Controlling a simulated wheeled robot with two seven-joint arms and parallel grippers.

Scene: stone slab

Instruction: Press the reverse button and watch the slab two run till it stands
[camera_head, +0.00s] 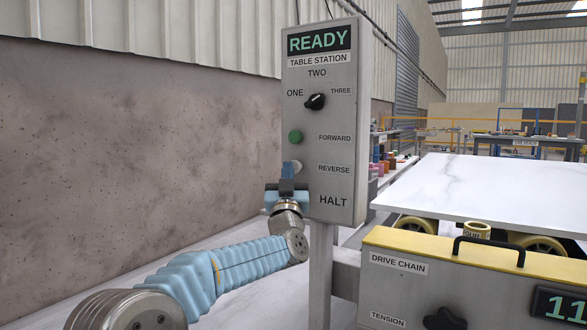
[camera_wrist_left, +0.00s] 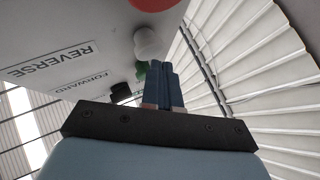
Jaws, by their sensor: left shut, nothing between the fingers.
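The control panel (camera_head: 345,130) shows READY on its display. The whitish reverse button (camera_head: 297,166) sits left of the REVERSE label, partly covered by my left gripper (camera_head: 287,170). My left gripper is shut and empty, its fingers pointing up at the panel's left edge. In the left wrist view, the closed fingertips (camera_wrist_left: 160,66) are close beside the white reverse button (camera_wrist_left: 148,43); I cannot tell whether they touch it. The white veined slab (camera_head: 480,188) lies flat over yellow wheels at the right. My right gripper is not in view.
The green forward button (camera_head: 295,137) and black selector knob (camera_head: 315,101) are above. A red button (camera_wrist_left: 154,4) shows in the left wrist view. A yellow-topped drive chain box (camera_head: 470,265) with a black handle stands at front right. A stone wall (camera_head: 130,150) fills the left.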

